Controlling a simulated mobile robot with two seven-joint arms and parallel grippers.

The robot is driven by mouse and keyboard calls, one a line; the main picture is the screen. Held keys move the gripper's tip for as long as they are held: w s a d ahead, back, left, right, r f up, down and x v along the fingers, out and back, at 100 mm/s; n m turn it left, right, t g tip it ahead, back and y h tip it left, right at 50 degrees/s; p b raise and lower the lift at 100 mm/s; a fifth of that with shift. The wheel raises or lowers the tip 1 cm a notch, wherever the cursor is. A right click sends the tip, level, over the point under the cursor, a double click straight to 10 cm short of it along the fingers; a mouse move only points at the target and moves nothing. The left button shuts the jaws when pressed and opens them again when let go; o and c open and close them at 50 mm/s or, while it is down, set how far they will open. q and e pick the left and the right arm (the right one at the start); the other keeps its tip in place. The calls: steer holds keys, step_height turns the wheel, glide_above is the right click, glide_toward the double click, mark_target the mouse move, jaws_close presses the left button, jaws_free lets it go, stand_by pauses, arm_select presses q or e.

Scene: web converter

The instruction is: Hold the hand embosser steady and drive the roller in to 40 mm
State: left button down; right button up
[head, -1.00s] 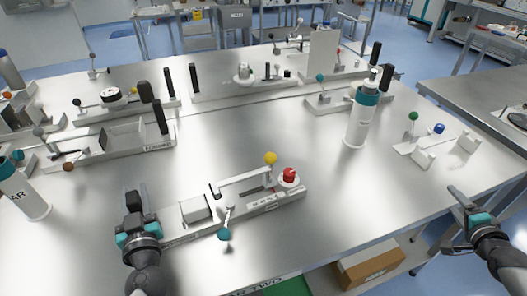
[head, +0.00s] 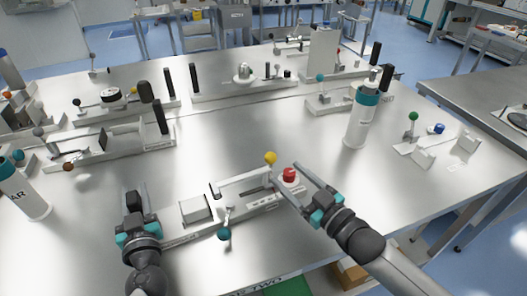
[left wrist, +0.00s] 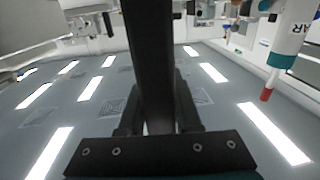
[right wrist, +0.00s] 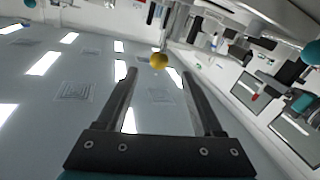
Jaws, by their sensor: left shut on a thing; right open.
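The hand embosser (head: 262,205) is a long pale base at the front middle of the steel table. It carries a white block (head: 195,208), a teal-ball lever (head: 224,234), a slotted scale, a yellow ball (head: 270,158) and a red knob (head: 289,175). I cannot tell which part is the roller. My left gripper (head: 134,190) is shut on the black upright handle (head: 134,203) at the embosser's left end; the handle fills the left wrist view (left wrist: 150,60). My right gripper (head: 284,173) is open, its fingers reaching around the red knob in the head view, without clear contact. The right wrist view shows the yellow ball (right wrist: 159,61) beyond the fingertips.
A white bottle with a teal cap (head: 361,118) stands behind and right of the embosser. Another bottle (head: 25,195) stands at the left edge. Several other fixtures line the back, and a small green-ball fixture (head: 413,145) is at the right. The table between is clear.

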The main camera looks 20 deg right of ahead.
mark_target(244, 177)
steer(key=x, duration=1.1)
steer(key=shift+w, duration=0.1)
steer(key=shift+f, duration=0.1)
jaws_close()
stand_by(0.4)
stand_by(0.8)
